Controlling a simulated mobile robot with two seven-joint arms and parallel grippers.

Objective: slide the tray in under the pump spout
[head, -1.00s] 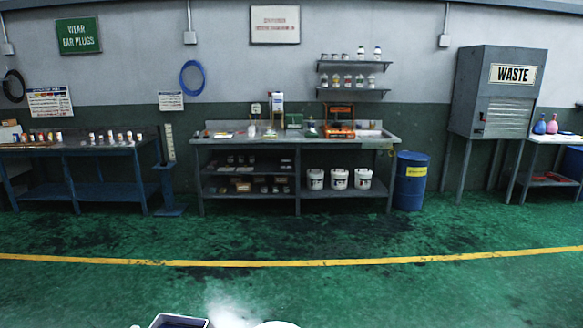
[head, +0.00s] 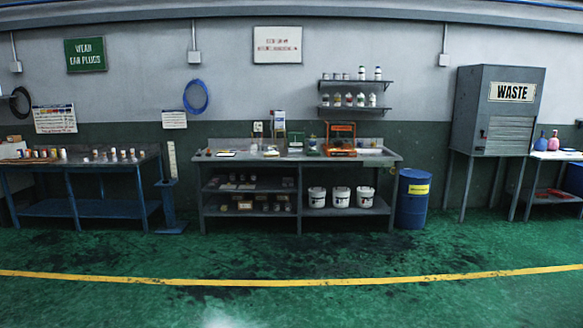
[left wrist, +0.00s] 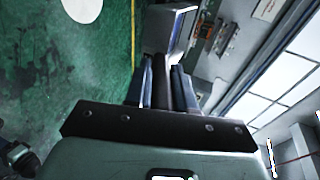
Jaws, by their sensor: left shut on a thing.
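In the left wrist view my left gripper (left wrist: 161,75) is shut on the tray (left wrist: 182,32), a pale-edged piece with a dark blue inside, just beyond the fingers. The head view shows neither the tray nor my grippers. A grey workbench (head: 300,158) stands against the wall ahead, across the floor. Small gear stands on it, with an orange-framed device (head: 341,139) and a tall white and blue item (head: 279,123). I cannot make out which part is the pump spout. My right gripper is out of view.
A blue drum (head: 412,200) stands right of the bench, with a grey waste cabinet (head: 498,110) beyond. A blue table (head: 75,178) with small bottles is at left. White buckets (head: 341,197) sit on the bench's lower shelf. The green floor before the yellow line (head: 300,282) is clear.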

